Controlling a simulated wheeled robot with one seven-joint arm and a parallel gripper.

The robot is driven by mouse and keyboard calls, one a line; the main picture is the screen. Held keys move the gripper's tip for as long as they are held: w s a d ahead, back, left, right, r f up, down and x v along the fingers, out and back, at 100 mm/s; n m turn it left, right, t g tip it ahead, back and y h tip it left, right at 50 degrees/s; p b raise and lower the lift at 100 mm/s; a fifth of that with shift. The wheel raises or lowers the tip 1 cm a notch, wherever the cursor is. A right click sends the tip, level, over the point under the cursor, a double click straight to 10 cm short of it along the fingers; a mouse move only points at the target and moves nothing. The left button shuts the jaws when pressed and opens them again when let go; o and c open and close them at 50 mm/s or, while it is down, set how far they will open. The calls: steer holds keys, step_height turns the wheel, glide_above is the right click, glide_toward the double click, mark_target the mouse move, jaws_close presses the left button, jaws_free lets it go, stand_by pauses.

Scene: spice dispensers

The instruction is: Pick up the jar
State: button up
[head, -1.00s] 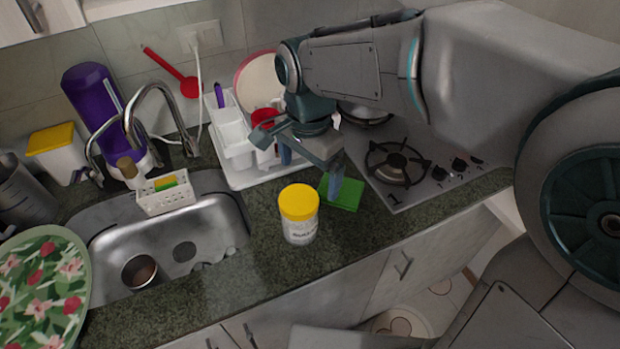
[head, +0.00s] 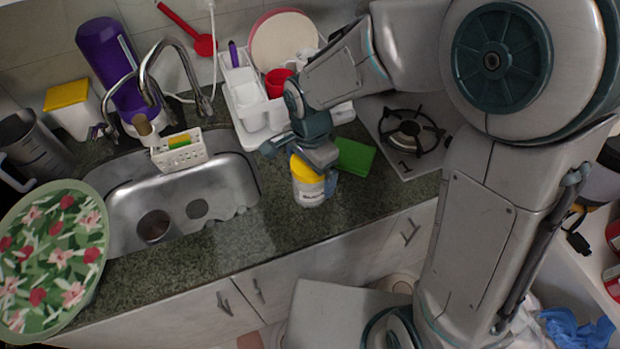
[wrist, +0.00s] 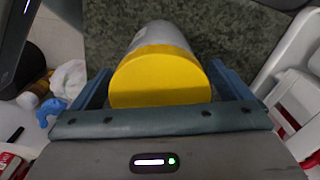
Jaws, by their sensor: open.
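The jar (head: 308,190) has a white body with dark lettering and a yellow lid. It stands upright on the dark green counter, right of the sink. My gripper (head: 318,168) is over the jar and hides part of its lid in the head view. In the wrist view the yellow lid (wrist: 160,78) faces the camera between the two fingers of my gripper (wrist: 160,88). The fingers are open, one on each side of the jar. A narrow gap shows beside the lid on the left; on the right the finger is very near it.
A green block or sponge (head: 354,155) lies just right of the jar, with the gas stove (head: 385,130) beyond it. A white dish rack (head: 243,100) stands behind. The sink (head: 225,188) is at left. Counter in front of the jar is clear.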

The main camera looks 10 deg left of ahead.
steer(key=shift+f, duration=1.05)
steer(key=c, duration=1.5)
steer(key=shift+c, duration=0.2)
steer(key=shift+r, duration=0.15)
steer(key=shift+w+r, duration=0.1)
steer(key=shift+r, duration=0.65)
steer(key=r, duration=0.1)
steer(key=r+b, duration=0.1)
steer(key=shift+d+r, duration=0.2)
steer(key=shift+r, duration=0.1)
steer(key=d+r, duration=0.3)
steer(key=d, duration=0.2)
steer(key=w+d+r+b, duration=0.1)
steer(key=d+r, duration=0.2)
steer(key=d, duration=0.3)
steer(key=shift+r, duration=0.35)
